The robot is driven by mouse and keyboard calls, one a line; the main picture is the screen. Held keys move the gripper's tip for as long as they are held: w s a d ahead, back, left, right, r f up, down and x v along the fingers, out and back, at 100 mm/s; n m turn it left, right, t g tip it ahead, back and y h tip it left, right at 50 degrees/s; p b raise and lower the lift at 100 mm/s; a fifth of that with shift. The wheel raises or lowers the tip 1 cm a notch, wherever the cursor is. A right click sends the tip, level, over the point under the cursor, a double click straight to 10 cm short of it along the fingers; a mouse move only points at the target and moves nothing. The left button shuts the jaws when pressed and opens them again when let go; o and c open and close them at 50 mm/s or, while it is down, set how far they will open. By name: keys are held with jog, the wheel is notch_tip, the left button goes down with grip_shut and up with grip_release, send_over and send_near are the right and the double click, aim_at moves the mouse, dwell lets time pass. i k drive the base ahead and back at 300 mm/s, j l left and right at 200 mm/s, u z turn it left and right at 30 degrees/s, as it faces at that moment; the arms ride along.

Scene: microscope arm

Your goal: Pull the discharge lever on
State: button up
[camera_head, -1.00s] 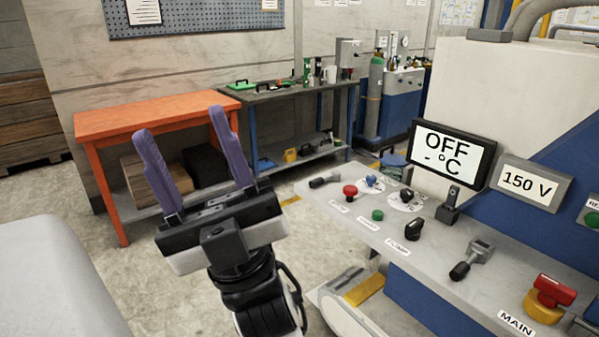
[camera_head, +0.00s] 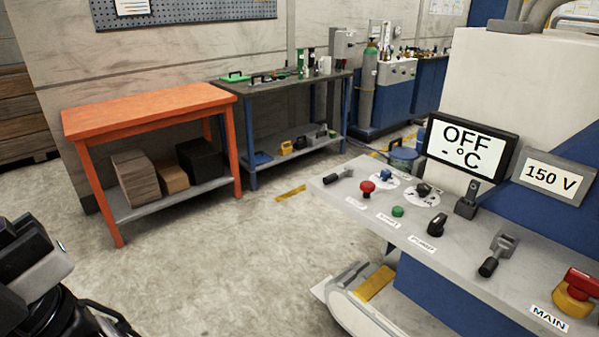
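The grey control panel (camera_head: 455,262) at the right carries several levers and knobs. A lever with a black handle (camera_head: 497,255) sits at its middle right. Another lever with a black grip (camera_head: 338,177) lies at its far left corner, and a dark upright lever (camera_head: 468,199) stands below the screen. The small labels are too blurred to tell which is the discharge lever. Part of my arm and hand shows at the left edge, well away from the panel. My gripper's fingers are outside the picture, so their opening is hidden.
The screen (camera_head: 465,143) reads OFF, with a 150 V sign (camera_head: 553,178) beside it. A red and yellow switch (camera_head: 577,292) stands by the MAIN label. Red (camera_head: 367,188) and green (camera_head: 398,211) buttons sit farther left. Open floor lies before the orange table (camera_head: 150,109).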

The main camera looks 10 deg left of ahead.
aim_at(348, 171)
jog(key=i+j+u, duration=0.15)
jog(key=i, duration=0.25)
jog(key=i+j+u, duration=0.15)
jog(key=i+j, duration=0.15)
jog(key=i, duration=0.1)
